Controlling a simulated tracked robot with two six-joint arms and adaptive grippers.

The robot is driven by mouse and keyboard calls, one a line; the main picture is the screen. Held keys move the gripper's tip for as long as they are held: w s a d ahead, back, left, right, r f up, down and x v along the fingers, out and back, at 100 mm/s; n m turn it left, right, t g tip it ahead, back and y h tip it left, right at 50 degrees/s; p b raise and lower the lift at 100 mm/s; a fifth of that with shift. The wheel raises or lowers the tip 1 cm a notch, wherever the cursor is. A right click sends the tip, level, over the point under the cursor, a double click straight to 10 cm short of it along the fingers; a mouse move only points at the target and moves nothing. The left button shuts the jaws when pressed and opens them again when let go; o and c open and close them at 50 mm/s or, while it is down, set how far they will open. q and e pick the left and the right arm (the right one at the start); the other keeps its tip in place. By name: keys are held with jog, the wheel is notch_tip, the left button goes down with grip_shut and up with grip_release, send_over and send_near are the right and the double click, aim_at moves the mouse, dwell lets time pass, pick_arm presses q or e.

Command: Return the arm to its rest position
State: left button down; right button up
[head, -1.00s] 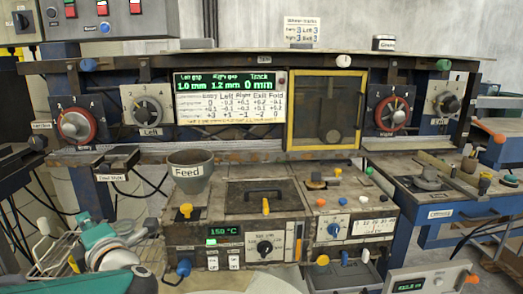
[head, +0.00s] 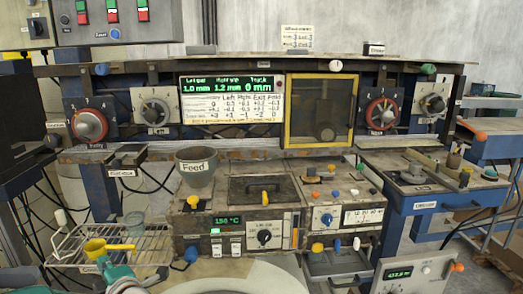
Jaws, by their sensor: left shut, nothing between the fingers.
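My left arm shows at the lower left, with teal and grey parts at the bottom edge. Its gripper (head: 114,270) is low in front of the wire rack (head: 152,258) and the yellow cup-like piece (head: 95,249), and apart from the control panel. It is shut and empty; the fingertips are hard to make out. I cannot tell whether it touches the yellow piece. My right gripper is not in view.
The laminating bench holds a grey Feed cup (head: 195,168), a heater box (head: 230,232) reading 150 °C, a yellow-framed window (head: 320,110) and several dials. A blue side table (head: 425,205) stands at right.

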pick_arm(q)
jog(key=s+d+f+m+g+h+p, duration=0.1)
jog(key=d+f+m+h, duration=0.35)
jog(key=f, duration=0.75)
jog(key=s+d+f+m+h+p, duration=0.15)
jog(key=d+f+m+h, duration=0.35)
jog(key=f, duration=0.8)
jog(key=s+d+f+m+g+h, duration=0.3)
jog(key=s+d, duration=0.5)
jog(key=s, duration=0.3)
jog(key=s+d+f+m+g+h, duration=0.4)
jog(key=s+d+f+m+g, duration=0.2)
jog(key=s+d+f+m, duration=0.2)
jog(key=s+d+m, duration=0.1)
jog(key=s+m, duration=0.1)
jog(key=s, duration=0.1)
jog(key=shift+s+f, duration=0.2)
jog(key=shift+m, duration=0.25)
